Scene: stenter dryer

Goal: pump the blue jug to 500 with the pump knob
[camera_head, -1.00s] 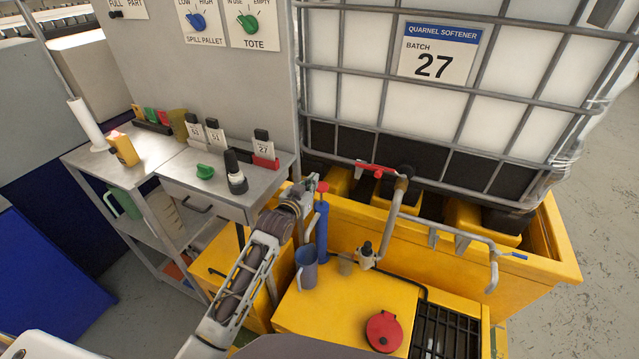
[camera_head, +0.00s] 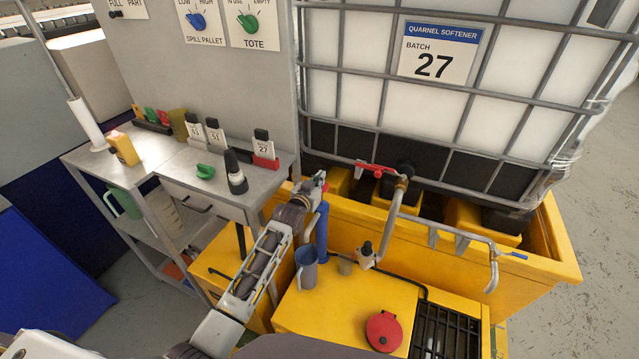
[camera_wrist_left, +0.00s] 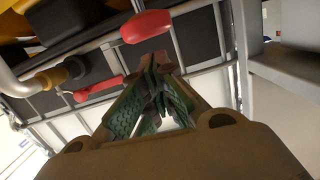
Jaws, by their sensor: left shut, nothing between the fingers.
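The blue jug (camera_head: 306,268) stands upright on the yellow cabinet top, beside the blue pump cylinder (camera_head: 322,232). The red pump knob (camera_head: 325,188) sits at the top of the pump and is mostly hidden behind my left gripper (camera_head: 318,182). The knob shows clearly in the left wrist view (camera_wrist_left: 146,27), just beyond my fingertips. My left gripper is shut and empty, its green finger pads (camera_wrist_left: 155,95) together. I cannot tell whether it touches the knob. The jug's level cannot be read. My right gripper is not in view.
A red-handled valve (camera_head: 376,168) and pipe lead from the caged tote (camera_head: 480,120) behind the pump. A small tap (camera_head: 367,252) and a red round lid (camera_head: 384,331) are on the cabinet. A steel bench (camera_head: 222,185) with bottles and tags stands left.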

